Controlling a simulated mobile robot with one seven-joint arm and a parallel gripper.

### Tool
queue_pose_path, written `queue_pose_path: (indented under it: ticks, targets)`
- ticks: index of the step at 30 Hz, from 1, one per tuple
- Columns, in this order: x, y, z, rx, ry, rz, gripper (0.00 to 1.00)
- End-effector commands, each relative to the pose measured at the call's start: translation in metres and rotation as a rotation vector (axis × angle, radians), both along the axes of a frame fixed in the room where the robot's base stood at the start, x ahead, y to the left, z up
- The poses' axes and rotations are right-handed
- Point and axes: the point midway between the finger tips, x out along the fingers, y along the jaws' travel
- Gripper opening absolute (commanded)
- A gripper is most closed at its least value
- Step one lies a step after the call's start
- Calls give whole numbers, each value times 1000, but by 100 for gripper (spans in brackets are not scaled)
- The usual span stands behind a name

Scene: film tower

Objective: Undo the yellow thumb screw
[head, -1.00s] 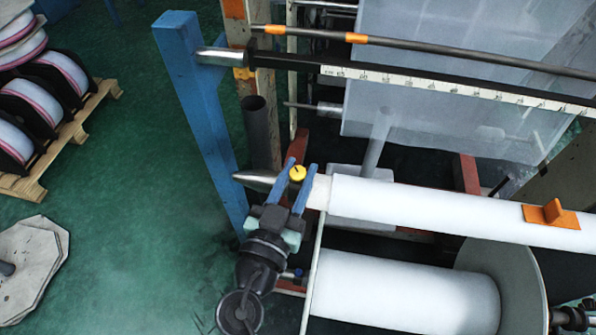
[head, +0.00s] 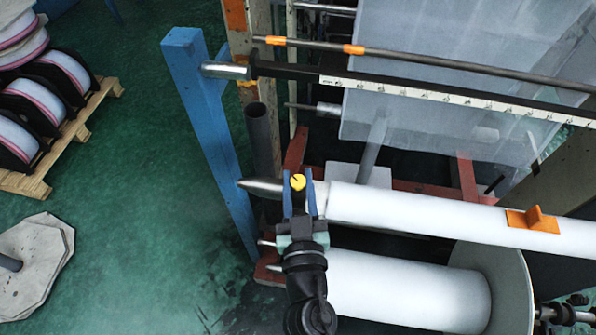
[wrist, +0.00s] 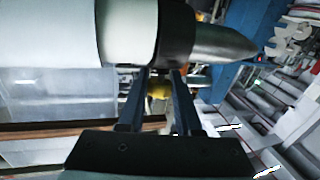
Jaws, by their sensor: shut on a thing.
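The yellow thumb screw (head: 298,182) is small and sits near the tapered metal end (head: 262,187) of the white roll's shaft. My gripper (head: 298,184) is around it, with one blue finger on each side, shut on the screw. In the wrist view the screw (wrist: 158,87) shows between the two fingertips (wrist: 158,82), just below the dark collar (wrist: 176,32) of the shaft. The fingers hide part of the screw, and its thread is not visible.
The white roll (head: 430,212) runs right from the screw, with an orange block (head: 533,219) on it. A blue post (head: 205,130) stands at left. A second white roll (head: 410,292) lies below.

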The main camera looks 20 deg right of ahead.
Motion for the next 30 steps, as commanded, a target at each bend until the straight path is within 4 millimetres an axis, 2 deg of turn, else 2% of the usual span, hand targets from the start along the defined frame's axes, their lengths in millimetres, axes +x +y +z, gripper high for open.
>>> queue_pose_path:
  ticks: [1, 12, 30]
  targets:
    - [0, 0, 5, -1, 5, 23, 0]
    - [1, 1, 9, -30, 25, 229, 0]
    - [1, -1, -4, -87, 59, 650, 0]
